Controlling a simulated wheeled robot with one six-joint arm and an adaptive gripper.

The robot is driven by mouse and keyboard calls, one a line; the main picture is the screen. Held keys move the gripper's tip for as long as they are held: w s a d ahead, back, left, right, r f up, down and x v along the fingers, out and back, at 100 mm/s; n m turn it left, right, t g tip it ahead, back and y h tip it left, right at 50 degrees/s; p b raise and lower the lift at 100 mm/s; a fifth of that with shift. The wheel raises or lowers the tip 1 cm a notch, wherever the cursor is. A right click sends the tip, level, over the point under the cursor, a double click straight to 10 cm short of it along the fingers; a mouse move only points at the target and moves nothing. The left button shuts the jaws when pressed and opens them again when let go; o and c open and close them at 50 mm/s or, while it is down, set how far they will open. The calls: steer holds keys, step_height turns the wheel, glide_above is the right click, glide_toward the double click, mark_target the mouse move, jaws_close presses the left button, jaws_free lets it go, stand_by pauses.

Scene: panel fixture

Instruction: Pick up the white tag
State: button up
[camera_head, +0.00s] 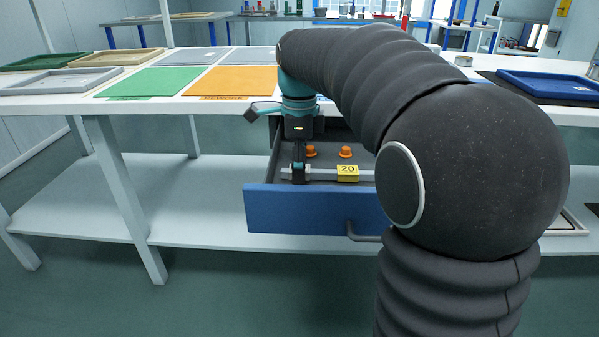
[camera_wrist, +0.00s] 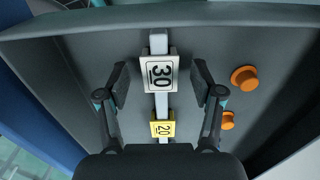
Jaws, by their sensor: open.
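The white tag (camera_wrist: 158,74), marked 30, sits on a pale rail (camera_wrist: 160,106) inside the open drawer in the wrist view. My gripper (camera_wrist: 160,82) is open, with one finger on each side of the white tag and a visible gap to both. In the head view my gripper (camera_head: 299,168) points down into the drawer at the rail's left part and hides the white tag. A yellow tag (camera_wrist: 163,128), marked 20, sits on the same rail; it also shows in the head view (camera_head: 347,172), right of my gripper.
The open drawer has a blue front (camera_head: 300,212) with a grey handle (camera_head: 362,236). Two orange knobs (camera_head: 345,152) stand on its floor behind the rail. The white workbench (camera_head: 190,103) above carries green and orange mats and trays, including a blue tray (camera_head: 550,84).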

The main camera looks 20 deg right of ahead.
steer(key=c, duration=0.9)
steer(key=shift+r, duration=0.15)
